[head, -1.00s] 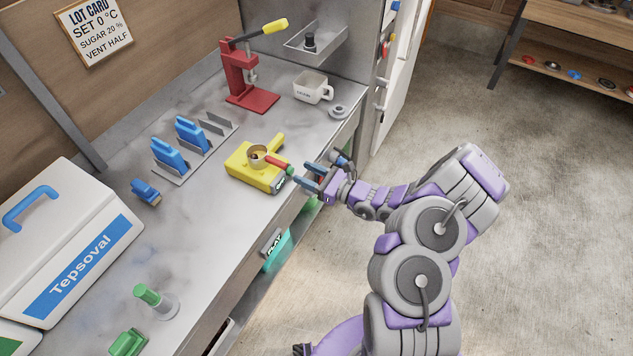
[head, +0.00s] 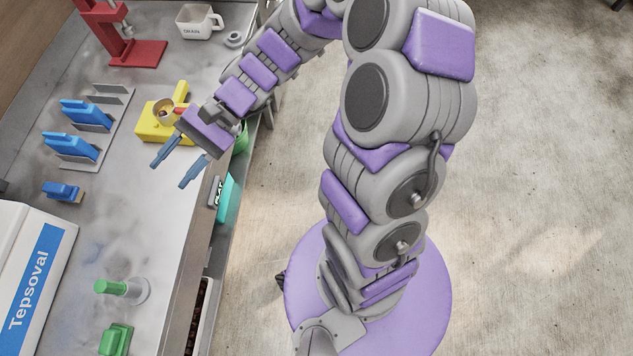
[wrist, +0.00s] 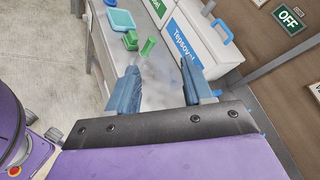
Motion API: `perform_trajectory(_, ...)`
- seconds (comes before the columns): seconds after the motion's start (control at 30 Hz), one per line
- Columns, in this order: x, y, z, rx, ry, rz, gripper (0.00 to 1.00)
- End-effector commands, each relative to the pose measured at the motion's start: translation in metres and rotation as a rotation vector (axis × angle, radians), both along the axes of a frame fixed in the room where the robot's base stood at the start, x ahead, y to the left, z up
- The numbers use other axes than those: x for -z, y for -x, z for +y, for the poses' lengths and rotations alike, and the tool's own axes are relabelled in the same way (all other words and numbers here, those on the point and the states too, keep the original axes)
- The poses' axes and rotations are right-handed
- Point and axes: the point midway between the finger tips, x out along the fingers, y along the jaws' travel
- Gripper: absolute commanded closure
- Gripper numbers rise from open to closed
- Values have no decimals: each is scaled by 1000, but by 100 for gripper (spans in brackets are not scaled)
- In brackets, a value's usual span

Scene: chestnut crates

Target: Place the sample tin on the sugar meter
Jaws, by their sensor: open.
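The sample tin (head: 165,109), a small brass pan with a red handle, sits on top of the yellow sugar meter (head: 149,128) on the steel counter. My arm partly hides the handle and the meter's right side. My gripper (head: 170,175) is open and empty, apart from the tin, over the counter near its front edge. In the wrist view its two blue fingers (wrist: 158,72) are spread with nothing between them; the tin and meter are not in that view.
Blue tools stand in a metal rack (head: 118,128) left of the meter. A red press (head: 137,52) and white mug (head: 194,24) stand behind. Counter between is clear.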

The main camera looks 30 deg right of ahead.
Motion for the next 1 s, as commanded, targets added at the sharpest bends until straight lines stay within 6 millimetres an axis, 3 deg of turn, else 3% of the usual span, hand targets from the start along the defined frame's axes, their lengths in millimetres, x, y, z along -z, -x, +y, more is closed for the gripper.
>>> perform_trajectory(0.17,-5,58,-17,-189,186,-164,49)
perform_trajectory(0.4,1,117,-66,-391,466,-346,49)
perform_trajectory(0.8,-5,171,-176,-577,936,-546,49)
perform_trajectory(1.0,-9,179,-200,-598,1029,-569,49)
